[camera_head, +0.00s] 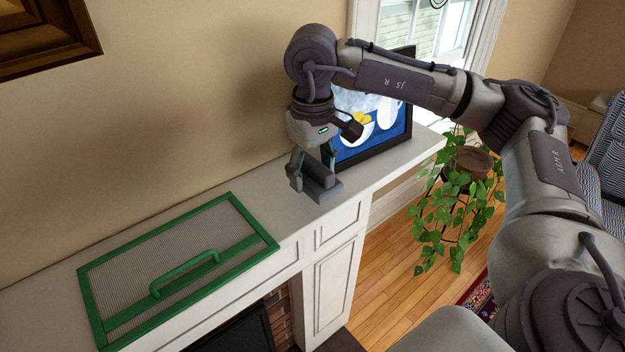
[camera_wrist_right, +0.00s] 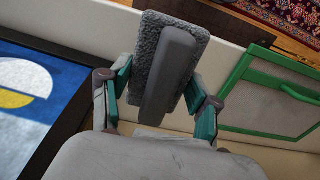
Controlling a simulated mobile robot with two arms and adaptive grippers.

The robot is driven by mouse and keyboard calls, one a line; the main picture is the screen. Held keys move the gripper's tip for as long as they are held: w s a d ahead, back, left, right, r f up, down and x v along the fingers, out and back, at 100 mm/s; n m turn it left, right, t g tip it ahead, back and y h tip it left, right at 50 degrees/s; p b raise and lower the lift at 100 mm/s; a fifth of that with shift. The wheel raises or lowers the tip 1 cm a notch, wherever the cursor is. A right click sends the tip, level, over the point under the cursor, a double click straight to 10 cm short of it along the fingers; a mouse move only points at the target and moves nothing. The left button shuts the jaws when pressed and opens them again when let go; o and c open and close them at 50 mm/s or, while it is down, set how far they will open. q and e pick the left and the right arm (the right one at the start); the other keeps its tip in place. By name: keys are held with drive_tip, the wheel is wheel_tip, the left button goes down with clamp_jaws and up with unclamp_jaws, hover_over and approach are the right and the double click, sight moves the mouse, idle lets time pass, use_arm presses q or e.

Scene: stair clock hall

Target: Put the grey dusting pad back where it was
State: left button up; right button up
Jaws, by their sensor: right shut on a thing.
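The grey dusting pad (camera_head: 325,190) hangs in my right gripper (camera_head: 313,167), over the front part of the white mantel shelf, in front of the framed picture. In the right wrist view the pad (camera_wrist_right: 151,45) shows its fuzzy grey surface and a smooth dark grey bar-shaped handle (camera_wrist_right: 170,70). The two green-lined fingers are on either side of the handle. I cannot tell whether the pad touches the shelf. My left gripper is in neither view.
The white mantel shelf (camera_head: 292,222) holds a green-framed mesh screen (camera_head: 180,262) with a green handle at left. A framed blue picture (camera_head: 383,125) leans close behind my right gripper. A leafy plant (camera_head: 455,205) stands beyond the shelf's right end. Shelf between screen and gripper is clear.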

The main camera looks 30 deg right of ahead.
sight(313, 187)
drive_tip(key=shift+f, duration=0.35)
wheel_tip(313, 187, down, 2)
drive_tip(key=shift+f+p, duration=0.2)
drive_tip(key=shift+p, duration=0.7)
drive_tip(key=shift+f, duration=0.5)
drive_tip(key=shift+f+b, duration=0.25)
drive_tip(key=shift+b, duration=0.1)
drive_tip(key=o, duration=1.5)
drive_tip(key=shift+r, duration=0.1)
drive_tip(key=shift+c, duration=0.2)
drive_tip(key=shift+r, duration=0.15)
